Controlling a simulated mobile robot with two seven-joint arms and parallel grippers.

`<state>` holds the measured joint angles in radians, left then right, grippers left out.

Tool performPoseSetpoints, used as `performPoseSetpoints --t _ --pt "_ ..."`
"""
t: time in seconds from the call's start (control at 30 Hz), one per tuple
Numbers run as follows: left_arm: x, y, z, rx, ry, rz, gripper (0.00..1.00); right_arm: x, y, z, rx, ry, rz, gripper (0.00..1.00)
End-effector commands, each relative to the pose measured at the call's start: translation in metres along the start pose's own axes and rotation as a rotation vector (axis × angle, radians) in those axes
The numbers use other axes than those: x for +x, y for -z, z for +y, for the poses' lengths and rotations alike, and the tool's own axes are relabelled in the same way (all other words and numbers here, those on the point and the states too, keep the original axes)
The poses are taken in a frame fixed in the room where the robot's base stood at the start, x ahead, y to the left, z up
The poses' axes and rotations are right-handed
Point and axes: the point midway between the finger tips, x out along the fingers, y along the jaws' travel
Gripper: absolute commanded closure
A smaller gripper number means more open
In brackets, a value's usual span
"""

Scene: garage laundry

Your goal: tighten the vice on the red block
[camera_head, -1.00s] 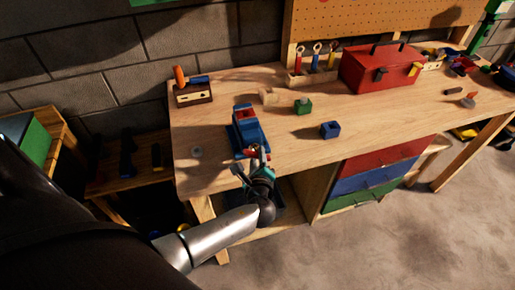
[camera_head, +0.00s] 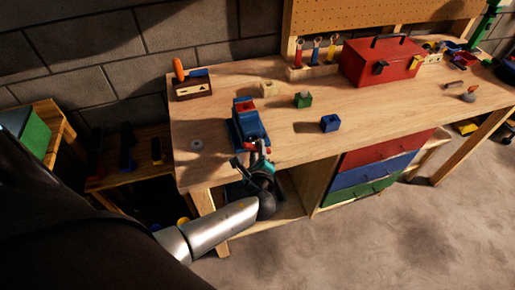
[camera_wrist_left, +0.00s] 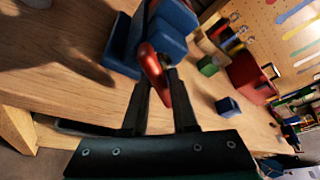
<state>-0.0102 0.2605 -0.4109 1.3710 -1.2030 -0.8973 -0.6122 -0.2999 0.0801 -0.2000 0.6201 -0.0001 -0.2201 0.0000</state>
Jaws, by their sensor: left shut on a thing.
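The blue vice (camera_head: 253,132) stands on the workbench near its front left edge. The red block (camera_head: 243,105) sits at the top of the vice, between its jaws; I cannot tell how tightly it is held. My left gripper (camera_head: 257,155) is at the front of the vice. It is shut on the red vice handle (camera_head: 264,150). In the left wrist view the handle (camera_wrist_left: 153,68) runs slanted between the two fingers, with the blue vice (camera_wrist_left: 172,25) just beyond. The red block cannot be made out there. My right gripper is not in view.
A green block (camera_head: 303,100), a blue block (camera_head: 330,123) and a pale wooden block (camera_head: 267,89) lie right of the vice. A red toolbox (camera_head: 382,64) stands farther back. A grey ring (camera_head: 197,145) lies to the left. The bench's front middle is clear.

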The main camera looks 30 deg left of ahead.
Motion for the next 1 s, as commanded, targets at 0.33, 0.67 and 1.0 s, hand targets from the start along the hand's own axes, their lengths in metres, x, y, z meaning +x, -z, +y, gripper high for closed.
performPoseSetpoints --t 0.33,0.67,1.0 --pt "-0.003 0.005 0.003 0.002 -0.004 0.012 0.6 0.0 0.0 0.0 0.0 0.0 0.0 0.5" --pt "-0.002 0.002 0.001 0.0 -0.001 0.004 0.53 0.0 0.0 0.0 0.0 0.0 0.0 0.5" --pt "-0.046 0.002 0.001 -0.001 -0.002 0.008 0.53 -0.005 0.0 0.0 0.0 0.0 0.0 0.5"
